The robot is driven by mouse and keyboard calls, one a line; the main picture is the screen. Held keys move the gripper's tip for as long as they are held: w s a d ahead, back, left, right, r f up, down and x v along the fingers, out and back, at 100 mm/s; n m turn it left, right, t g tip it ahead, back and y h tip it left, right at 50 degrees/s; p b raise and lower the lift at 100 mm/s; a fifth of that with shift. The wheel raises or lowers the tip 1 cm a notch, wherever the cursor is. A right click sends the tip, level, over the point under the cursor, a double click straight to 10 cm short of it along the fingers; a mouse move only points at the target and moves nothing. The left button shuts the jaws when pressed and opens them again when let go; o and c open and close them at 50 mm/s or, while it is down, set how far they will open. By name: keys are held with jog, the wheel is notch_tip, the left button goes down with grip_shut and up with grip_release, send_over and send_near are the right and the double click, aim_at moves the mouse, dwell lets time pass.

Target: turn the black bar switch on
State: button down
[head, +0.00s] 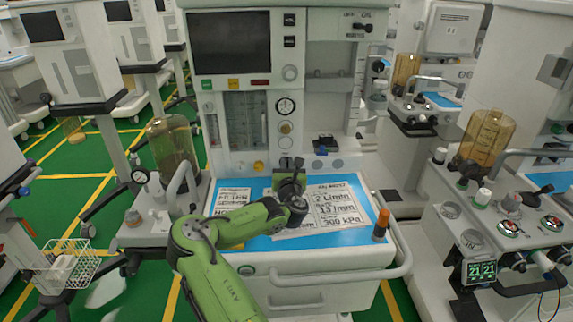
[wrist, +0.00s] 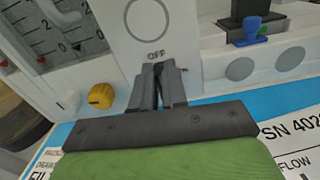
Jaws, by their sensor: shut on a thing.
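The black bar switch (wrist: 158,70) is on the front panel of the pale grey anaesthesia cart, just below the printed word OFF in the wrist view. Only a dark bit of it shows between my fingertips; the rest is hidden, and its exact angle cannot be told. My gripper (wrist: 159,84) reaches the panel from the front with its two dark fingers close together, shut on the switch. In the head view my gripper (head: 290,164) is at the lower panel, above the blue work surface, and hides the switch.
A yellow knob (wrist: 101,96) sits left of my fingers. A black block with a blue part (wrist: 250,32) is to the right. The blue mat (head: 255,243) with printed sheets lies below my arm. An orange-topped bottle (head: 381,226) stands at the right edge.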

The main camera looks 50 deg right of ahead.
jog(key=m, duration=0.2)
jog(key=m+p, duration=0.1)
jog(key=m, duration=0.1)
jog(key=m+p, duration=0.1)
jog(key=shift+s+d+f+m, duration=0.1)
jog(key=shift+s+d+m, duration=0.2)
jog(key=shift+s+m, duration=0.1)
jog(key=m, duration=0.2)
jog(key=m+p, duration=0.1)
jog(key=m, duration=0.2)
jog(key=shift+s+d+f, duration=0.2)
jog(key=shift+f, duration=0.2)
jog(key=c, duration=1.2)
grip_release()
jog(key=shift+o, duration=0.2)
jog(key=b+v, duration=0.4)
jog(key=v, duration=1)
jog(key=shift+s+a+f, duration=0.15)
jog(key=shift+s+a, duration=0.1)
jog(key=shift+s, duration=0.05)
jog(key=shift+s+a, duration=0.3)
jog(key=shift+a, duration=0.1)
